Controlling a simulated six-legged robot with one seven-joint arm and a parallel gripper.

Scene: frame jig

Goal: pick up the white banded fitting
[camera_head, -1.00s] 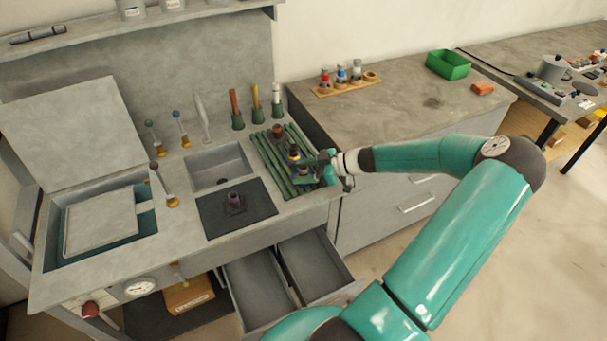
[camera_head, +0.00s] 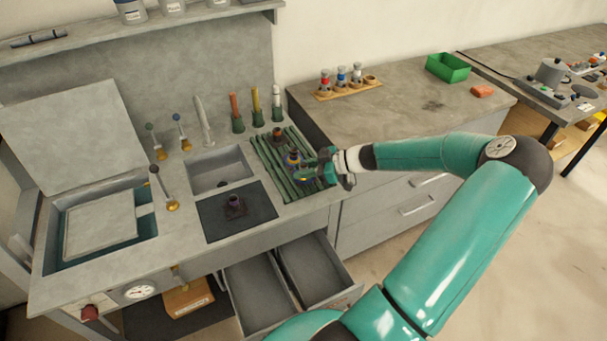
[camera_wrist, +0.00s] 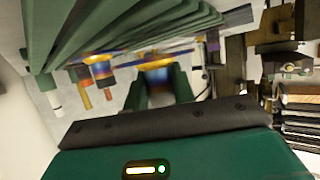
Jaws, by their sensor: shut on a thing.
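My gripper (camera_head: 306,169) is over the green slatted rack (camera_head: 267,170) in the head view. It is shut on a banded fitting (camera_head: 293,160), which shows dark with blue and yellow parts there. In the wrist view the held fitting (camera_wrist: 158,82) is between the green fingers, with a gold flange and a blurred pale, blue and orange body. The fingers hide part of it, and I cannot tell whether it is clear of the slats. Another banded fitting (camera_wrist: 98,68) shows beside it in the wrist view. A dark brown fitting (camera_head: 277,136) stands at the rack's back.
A dark fitting (camera_head: 234,207) stands on the black mat (camera_head: 255,209) left of the rack. Two drawers (camera_head: 308,271) stand open below. The right counter (camera_head: 420,110) has free room.

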